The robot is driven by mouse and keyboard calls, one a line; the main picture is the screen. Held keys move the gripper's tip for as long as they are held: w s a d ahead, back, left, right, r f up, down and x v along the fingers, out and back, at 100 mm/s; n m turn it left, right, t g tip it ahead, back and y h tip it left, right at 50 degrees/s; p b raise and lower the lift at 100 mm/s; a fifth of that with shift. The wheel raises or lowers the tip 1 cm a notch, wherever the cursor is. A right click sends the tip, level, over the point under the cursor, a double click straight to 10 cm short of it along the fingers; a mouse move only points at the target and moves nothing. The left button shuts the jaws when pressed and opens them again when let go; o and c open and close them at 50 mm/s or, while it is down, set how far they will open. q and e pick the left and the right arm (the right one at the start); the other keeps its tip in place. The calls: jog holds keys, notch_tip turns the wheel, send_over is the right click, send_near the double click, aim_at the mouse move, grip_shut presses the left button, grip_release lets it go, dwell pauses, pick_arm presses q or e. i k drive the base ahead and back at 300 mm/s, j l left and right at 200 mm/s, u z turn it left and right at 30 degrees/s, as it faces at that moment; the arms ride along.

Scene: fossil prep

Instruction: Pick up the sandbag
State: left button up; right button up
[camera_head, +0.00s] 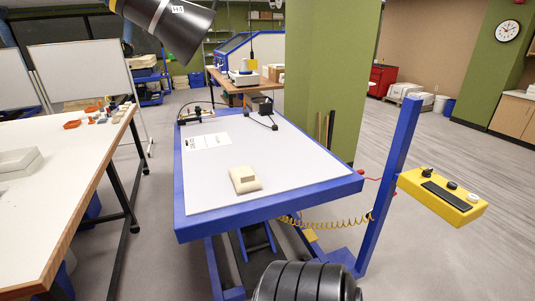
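A beige, cushion-like object that looks like the sandbag (244,180) lies on the white top of a blue-framed table (225,200), near its front edge and left of its middle. A smaller beige raised block shows on it; I cannot tell if this is a separate piece. No gripper shows in the head view. Nothing touches the beige object.
A printed sheet (208,142) and small black devices (262,105) occupy the table's far part. A blue post (390,180) and yellow control box (442,195) stand at its right. A white workbench (50,190) with small items is at left. The table's front right is clear.

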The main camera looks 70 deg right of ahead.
aim_at(244, 178)
jog(key=z, duration=0.45)
jog(key=i+l+z, duration=0.1)
jog(key=z, duration=0.75)
jog(key=i+z, duration=0.1)
jog(key=z, duration=0.35)
jog(key=i+z, duration=0.1)
jog(key=z, duration=0.3)
jog(key=i+j+z, duration=0.1)
jog(key=i+z, duration=0.1)
jog(key=z, duration=0.75)
jog(key=j+z, duration=0.4)
jog(key=k+j+z, duration=0.1)
jog(key=j+z, duration=0.35)
jog(key=k+j+z, duration=0.15)
jog(key=j+z, duration=0.25)
jog(key=k+j+z, duration=0.2)
jog(key=j+z, duration=0.25)
